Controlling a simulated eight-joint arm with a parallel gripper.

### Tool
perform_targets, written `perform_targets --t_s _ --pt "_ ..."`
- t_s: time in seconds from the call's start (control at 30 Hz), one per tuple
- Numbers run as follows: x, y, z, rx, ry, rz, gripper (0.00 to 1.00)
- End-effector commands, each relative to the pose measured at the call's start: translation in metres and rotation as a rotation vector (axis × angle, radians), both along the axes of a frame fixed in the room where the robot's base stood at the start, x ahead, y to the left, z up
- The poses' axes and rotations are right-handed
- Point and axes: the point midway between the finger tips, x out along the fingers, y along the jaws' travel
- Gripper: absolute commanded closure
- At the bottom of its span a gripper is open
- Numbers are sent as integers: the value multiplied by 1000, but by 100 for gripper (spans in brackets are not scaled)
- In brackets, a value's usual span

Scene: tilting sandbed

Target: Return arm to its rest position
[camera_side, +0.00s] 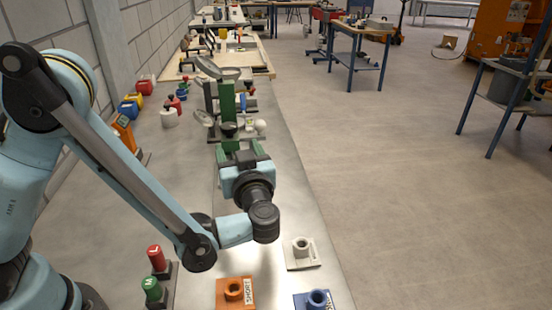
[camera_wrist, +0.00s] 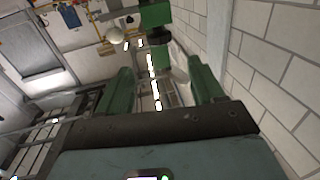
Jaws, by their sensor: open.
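My gripper (camera_side: 241,152) is over the pale bench in the side view, with its green fingers pointing away from the camera toward a green upright post (camera_side: 227,102). In the wrist view my gripper (camera_wrist: 160,85) shows two green fingers spread apart, with nothing held between them. A green block (camera_wrist: 155,14) shows beyond the fingers there. A grey tilted pan (camera_side: 217,68) is near the top of the post in the side view. Whether the fingers touch the post cannot be told, as the gripper partly hides that area.
An orange block (camera_side: 235,291), a blue block (camera_side: 317,300) and a white block (camera_side: 302,253) with round sockets stand at the bench front. Red (camera_side: 156,258) and green (camera_side: 152,288) buttons are at left. A white ball (camera_side: 260,125) is beside the post.

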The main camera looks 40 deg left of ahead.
Motion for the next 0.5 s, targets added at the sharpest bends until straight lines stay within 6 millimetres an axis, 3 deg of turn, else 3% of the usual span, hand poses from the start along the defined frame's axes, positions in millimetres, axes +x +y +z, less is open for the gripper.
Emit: perform_targets --t_s 0.37,0.5 --pt "1 1 0 -1 8 0 33" --pt "2 13 2 -21 104 1 33"
